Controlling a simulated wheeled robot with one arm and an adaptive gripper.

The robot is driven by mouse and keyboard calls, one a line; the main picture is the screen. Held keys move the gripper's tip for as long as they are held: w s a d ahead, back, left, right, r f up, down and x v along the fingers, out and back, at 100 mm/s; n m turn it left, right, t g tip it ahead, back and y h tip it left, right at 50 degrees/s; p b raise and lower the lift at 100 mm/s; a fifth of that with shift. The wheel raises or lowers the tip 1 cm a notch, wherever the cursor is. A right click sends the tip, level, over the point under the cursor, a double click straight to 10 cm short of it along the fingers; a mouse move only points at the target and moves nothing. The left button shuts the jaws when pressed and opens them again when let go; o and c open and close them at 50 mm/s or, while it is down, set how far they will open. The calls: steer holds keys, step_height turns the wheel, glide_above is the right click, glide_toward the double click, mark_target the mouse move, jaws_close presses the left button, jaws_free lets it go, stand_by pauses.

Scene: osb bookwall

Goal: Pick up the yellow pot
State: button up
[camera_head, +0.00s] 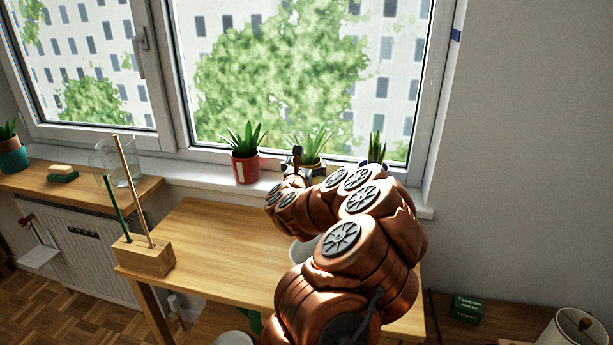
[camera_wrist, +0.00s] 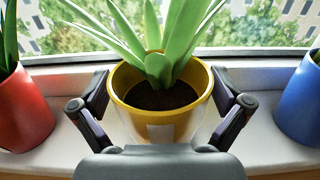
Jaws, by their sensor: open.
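The yellow pot (camera_wrist: 158,122) holds dark soil and a green leafy plant. It stands on the white windowsill, in the middle of the wrist view. My gripper (camera_wrist: 162,110) is open, with one finger on the left and one on the right of the pot, near its rim. I cannot tell whether the fingers touch it. My gripper's body hides the pot's lower front. In the head view only a sliver of the yellow pot (camera_head: 313,168) shows behind my arm, below its plant.
A red pot (camera_head: 245,167) stands left of the yellow pot, and a blue pot (camera_wrist: 300,105) stands to the right. The window (camera_head: 280,75) is close behind. A wooden desk (camera_head: 215,235) below the sill carries a wooden block with two upright sticks (camera_head: 145,257).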

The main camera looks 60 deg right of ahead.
steer(key=shift+c, duration=0.3)
steer(key=c, duration=1.2)
steer(key=shift+r, duration=0.1)
